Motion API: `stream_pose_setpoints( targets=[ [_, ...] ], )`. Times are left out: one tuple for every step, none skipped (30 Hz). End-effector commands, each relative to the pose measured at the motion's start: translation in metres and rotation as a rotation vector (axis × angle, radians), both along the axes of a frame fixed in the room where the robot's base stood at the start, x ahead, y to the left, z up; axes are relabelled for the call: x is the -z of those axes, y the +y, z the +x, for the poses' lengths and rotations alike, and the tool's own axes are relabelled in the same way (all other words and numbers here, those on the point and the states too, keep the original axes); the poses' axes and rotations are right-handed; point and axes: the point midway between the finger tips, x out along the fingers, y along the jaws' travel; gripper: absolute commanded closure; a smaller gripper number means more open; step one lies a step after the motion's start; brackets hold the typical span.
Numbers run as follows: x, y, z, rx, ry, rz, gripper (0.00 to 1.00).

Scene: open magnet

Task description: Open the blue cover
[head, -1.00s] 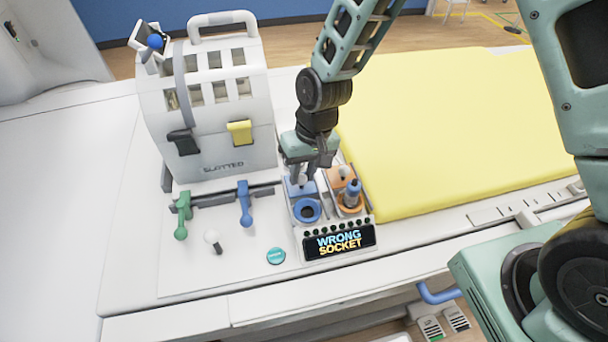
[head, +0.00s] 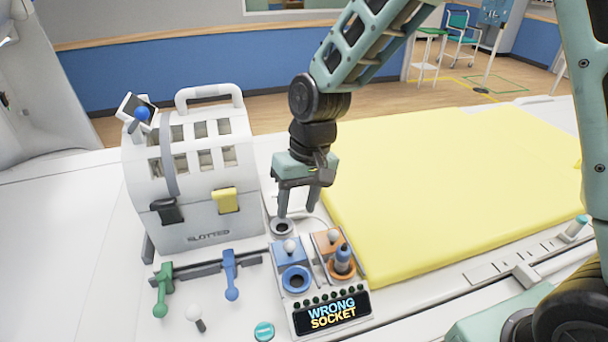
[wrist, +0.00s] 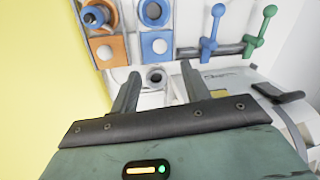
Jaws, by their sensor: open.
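The blue cover (head: 281,256) is a small flat square with a white ball knob. It lies on the socket panel just behind the blue ring socket (head: 296,279). In the wrist view the blue cover (wrist: 146,57) is above the fingertips, apart from them. My gripper (head: 297,212) is open and empty, pointing down behind and above the cover. In the wrist view my gripper (wrist: 160,72) has its fingers spread to either side of a grey ring socket (wrist: 154,77).
A display (head: 332,314) reads "WRONG SOCKET". Green (head: 162,290) and blue (head: 230,275) levers and a slotted white housing (head: 195,180) stand left. A yellow mat (head: 430,190) lies right.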

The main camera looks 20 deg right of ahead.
Motion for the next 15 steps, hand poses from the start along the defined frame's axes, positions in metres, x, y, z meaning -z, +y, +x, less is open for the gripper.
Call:
stream_pose_setpoints(
  targets=[
    [-0.012, -0.002, 0.002, 0.001, -0.007, 0.001, 0.54],
    [-0.018, -0.003, 0.002, 0.001, -0.008, 0.002, 0.54],
    [-0.027, -0.005, 0.002, 0.000, -0.007, 0.001, 0.54],
    [-0.033, -0.006, 0.003, 0.000, -0.007, 0.001, 0.54],
    [-0.038, -0.008, 0.003, 0.000, -0.006, 0.001, 0.54],
    [-0.045, -0.009, 0.003, 0.000, -0.007, 0.001, 0.54],
    [-0.050, -0.010, 0.003, 0.000, -0.004, 0.001, 0.54],
    [-0.054, -0.010, 0.003, 0.000, -0.005, 0.001, 0.54],
    [-0.059, -0.011, 0.003, 0.000, -0.004, 0.001, 0.54],
    [-0.062, -0.012, 0.003, 0.000, -0.004, 0.001, 0.54],
    [-0.065, -0.012, 0.003, 0.001, -0.003, 0.001, 0.54],
    [-0.068, -0.013, 0.003, 0.000, -0.002, 0.000, 0.54],
    [-0.070, -0.013, 0.003, 0.000, -0.002, 0.000, 0.54],
    [-0.071, -0.013, 0.003, 0.000, -0.002, 0.000, 0.54],
    [-0.072, -0.014, 0.003, 0.000, -0.002, 0.000, 0.54]
  ],
)
